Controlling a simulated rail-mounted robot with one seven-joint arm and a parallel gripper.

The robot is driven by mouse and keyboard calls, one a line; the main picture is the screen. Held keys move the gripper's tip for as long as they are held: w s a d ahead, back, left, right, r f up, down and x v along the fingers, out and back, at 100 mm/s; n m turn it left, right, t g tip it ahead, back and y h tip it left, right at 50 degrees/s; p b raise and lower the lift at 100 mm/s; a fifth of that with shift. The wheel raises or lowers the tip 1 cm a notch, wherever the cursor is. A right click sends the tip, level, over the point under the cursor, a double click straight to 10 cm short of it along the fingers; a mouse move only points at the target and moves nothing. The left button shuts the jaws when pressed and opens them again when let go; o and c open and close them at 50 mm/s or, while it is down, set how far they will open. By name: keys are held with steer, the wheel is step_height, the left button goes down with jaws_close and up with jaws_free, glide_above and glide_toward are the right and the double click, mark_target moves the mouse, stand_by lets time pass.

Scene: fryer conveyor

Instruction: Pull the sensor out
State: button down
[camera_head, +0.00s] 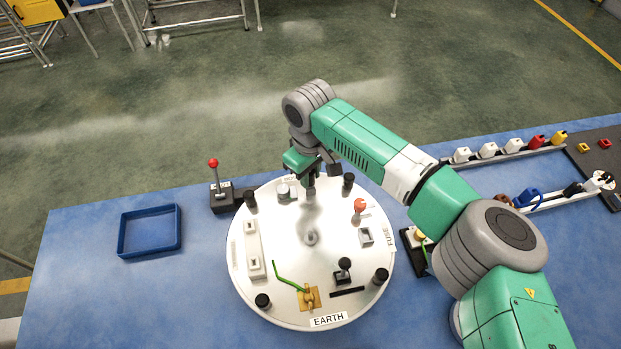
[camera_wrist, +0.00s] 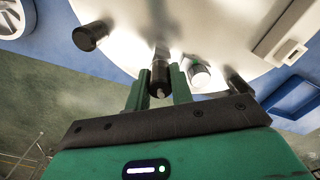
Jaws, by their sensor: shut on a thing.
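The round white board (camera_head: 270,290) lies on the blue table, with labels reading EARTH and FUSE. My gripper (camera_head: 311,180) is over its far edge, pointing down. In the wrist view my gripper (camera_wrist: 160,88) has its two green fingers closed on either side of a dark cylindrical piece with a pale tip, which I take as the sensor (camera_wrist: 160,76). A grey shaft runs from it toward the board. Whether its far end is still seated in the board cannot be told. In the head view the sensor is mostly hidden by my gripper.
Black knobs (camera_head: 348,181) stand around the board's rim, one close right of my gripper. A silver round part (camera_head: 285,191) is close on its left. A red-ball lever (camera_head: 214,180) and an empty blue tray (camera_head: 149,231) are further left. Connector rails (camera_head: 500,153) lie right.

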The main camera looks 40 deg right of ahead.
steer(key=shift+r+p, duration=0.45)
steer(key=shift+r, duration=0.05)
stand_by(0.3)
steer(key=shift+r+p, duration=1.35)
steer(key=shift+p, duration=0.1)
step_height(320, 180, up, 3)
steer(key=p, duration=0.4)
steer(key=shift+r, duration=0.1)
